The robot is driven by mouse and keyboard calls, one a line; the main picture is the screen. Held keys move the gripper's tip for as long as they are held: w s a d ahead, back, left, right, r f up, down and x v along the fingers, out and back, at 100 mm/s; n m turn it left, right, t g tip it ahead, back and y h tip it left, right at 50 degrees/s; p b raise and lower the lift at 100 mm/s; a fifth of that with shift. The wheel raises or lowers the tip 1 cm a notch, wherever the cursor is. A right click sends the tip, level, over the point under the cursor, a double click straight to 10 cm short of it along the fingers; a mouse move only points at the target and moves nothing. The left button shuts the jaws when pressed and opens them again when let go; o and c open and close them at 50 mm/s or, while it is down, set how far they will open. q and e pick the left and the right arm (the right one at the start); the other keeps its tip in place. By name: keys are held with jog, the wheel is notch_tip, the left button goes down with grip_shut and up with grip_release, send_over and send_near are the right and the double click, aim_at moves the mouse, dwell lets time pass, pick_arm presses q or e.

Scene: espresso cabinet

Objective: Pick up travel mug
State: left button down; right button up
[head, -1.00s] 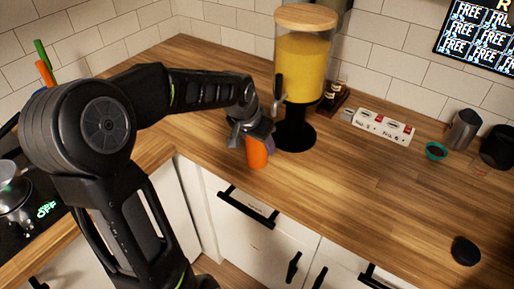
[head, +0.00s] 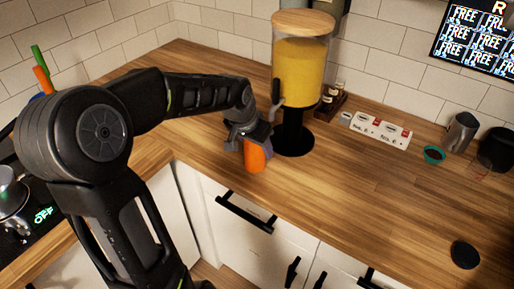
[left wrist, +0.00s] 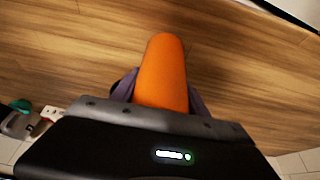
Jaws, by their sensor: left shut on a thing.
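The orange travel mug (head: 257,157) is at the counter's front edge, left of the juice dispenser, and looks a little tilted in the head view. My left gripper (head: 254,146) is shut on it from above and behind; its palm hides the mug's upper part. In the left wrist view the orange mug (left wrist: 161,75) stands out between the purple-grey fingers of my left gripper (left wrist: 160,92), one on each side. I cannot tell whether its base touches the counter. My right gripper is not in view.
The juice dispenser (head: 302,75) stands close to the right of my left gripper. A white holder (head: 376,129), a teal ring (head: 433,155), a metal cup (head: 461,132) and a black lid (head: 465,254) lie farther right. The middle of the wooden counter (head: 350,190) is clear.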

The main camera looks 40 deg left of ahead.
pick_arm(q)
jog(key=shift+r, duration=0.8)
jog(key=shift+b+v, duration=0.55)
jog(key=shift+v, duration=0.35)
jog(key=s+b, duration=0.3)
jog(key=s, duration=1.4)
jog(key=shift+s+d, duration=0.2)
jog(key=shift+d, duration=0.05)
jog(key=shift+f, duration=0.1)
